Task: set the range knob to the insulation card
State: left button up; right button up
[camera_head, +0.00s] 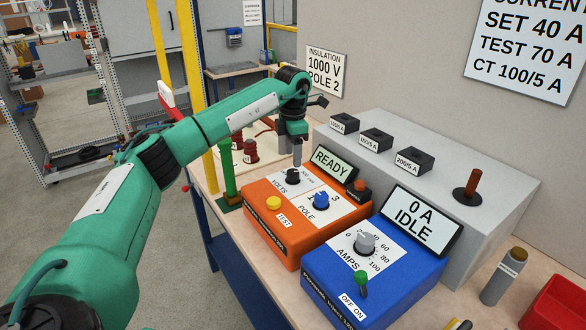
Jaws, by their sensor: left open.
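The insulation card (324,72) on the wall reads "INSULATION 1000 V POLE 2". The orange tester (272,225) stands on the bench with a black VOLTS knob (292,177), a blue POLE knob (321,200), a yellow TEST button (273,203) and a display (333,163) reading "READY". My left gripper (297,158) points down just above the black knob, its fingers overlapping part of the VOLTS scale. The knob's exact pointer setting is too small to read. My left gripper is open; whether it touches the knob cannot be told. My right gripper is out of view.
A blue box (375,272) with an AMPS knob and a display (421,221) reading "0 A IDLE" stands beside the tester. A grey cabinet (460,160) with several black sockets is behind. A green post (228,170) stands left; a red bin (556,305) is at the right front.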

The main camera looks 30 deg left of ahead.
aim_at(293, 171)
pick_arm(q)
notch_tip(293, 171, up, 8)
jog(key=shift+b, duration=0.45)
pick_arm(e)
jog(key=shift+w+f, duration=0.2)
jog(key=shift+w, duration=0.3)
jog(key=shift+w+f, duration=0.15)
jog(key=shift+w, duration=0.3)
pick_arm(q)
jog(key=shift+f, duration=0.1)
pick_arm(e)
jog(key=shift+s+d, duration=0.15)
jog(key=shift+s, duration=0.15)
